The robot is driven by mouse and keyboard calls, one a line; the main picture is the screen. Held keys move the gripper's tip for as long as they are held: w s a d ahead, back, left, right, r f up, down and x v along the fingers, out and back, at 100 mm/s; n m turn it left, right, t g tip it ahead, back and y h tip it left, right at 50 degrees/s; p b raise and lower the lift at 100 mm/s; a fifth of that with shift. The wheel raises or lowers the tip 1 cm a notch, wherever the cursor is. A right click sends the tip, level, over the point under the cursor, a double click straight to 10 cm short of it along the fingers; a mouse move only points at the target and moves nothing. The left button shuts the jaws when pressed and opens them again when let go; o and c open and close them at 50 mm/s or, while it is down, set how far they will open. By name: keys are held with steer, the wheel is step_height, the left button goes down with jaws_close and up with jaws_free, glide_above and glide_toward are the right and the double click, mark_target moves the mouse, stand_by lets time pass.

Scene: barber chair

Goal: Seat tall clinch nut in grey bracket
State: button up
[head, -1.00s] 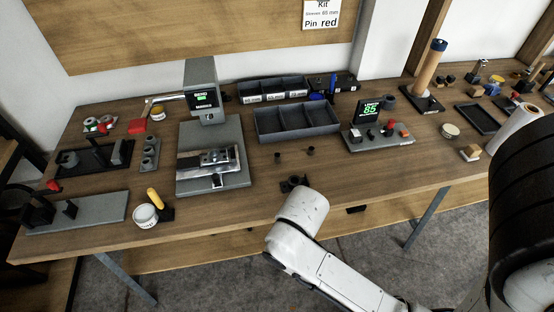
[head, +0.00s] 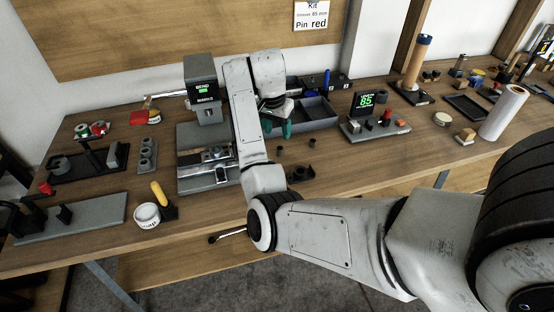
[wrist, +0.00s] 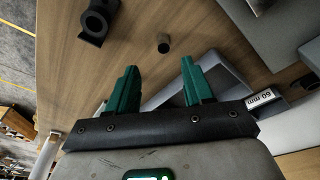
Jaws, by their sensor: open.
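I cannot tell which is the tall one. My gripper (head: 277,131) hangs behind them by the grey bin, its green fingers apart and empty. In the wrist view one dark nut (wrist: 163,43) stands beyond the gap between my open fingertips (wrist: 160,70), untouched. A silver-grey metal piece (head: 214,154), possibly the bracket, lies on the press's plate, partly hidden by my arm.
The press (head: 205,85) stands left of my arm. A dark holder with a round boss (head: 301,172) sits near the front edge; it also shows in the wrist view (wrist: 97,22). The grey bin (head: 317,114) is behind the nuts. A display stand (head: 367,108) is to the right.

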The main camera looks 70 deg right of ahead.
mark_target(280, 148)
steer(key=shift+m, duration=0.6)
steer(key=f, duration=0.3)
steer(key=d+f, duration=0.1)
steer(key=f, duration=0.2)
steer(key=d+f, duration=0.1)
steer(key=f, duration=0.2)
steer(key=shift+w+d, duration=0.1)
steer(key=shift+d, duration=0.1)
jaws_close()
